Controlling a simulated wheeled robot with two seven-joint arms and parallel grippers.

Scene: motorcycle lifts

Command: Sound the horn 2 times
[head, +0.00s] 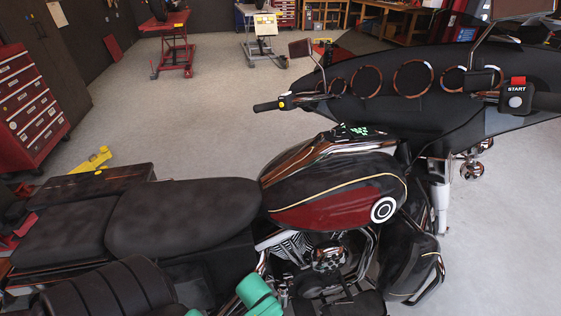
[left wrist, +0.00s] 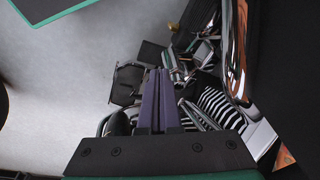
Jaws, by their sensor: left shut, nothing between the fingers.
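The motorcycle (head: 335,195) stands across the head view, with a black and dark red tank. Its far handlebar grip (head: 268,107) carries a small black switch housing with a yellow button (head: 282,104). The near handlebar has a switch box (head: 516,97) with a red switch, a START label and a round grey button. My left gripper (left wrist: 157,76) shows in the left wrist view, its purple fingers shut together and empty. Behind its fingers are the ribbed engine and chrome parts (left wrist: 215,105). Neither gripper shows in the head view; only teal arm parts show at its bottom edge.
The fairing (head: 400,115) with round gauges and a mirror (head: 301,48) on a stalk rise around the handlebars. A red tool cabinet (head: 27,95) stands at the left, and a red lift (head: 172,45) behind. The grey floor beyond the motorcycle is mostly clear.

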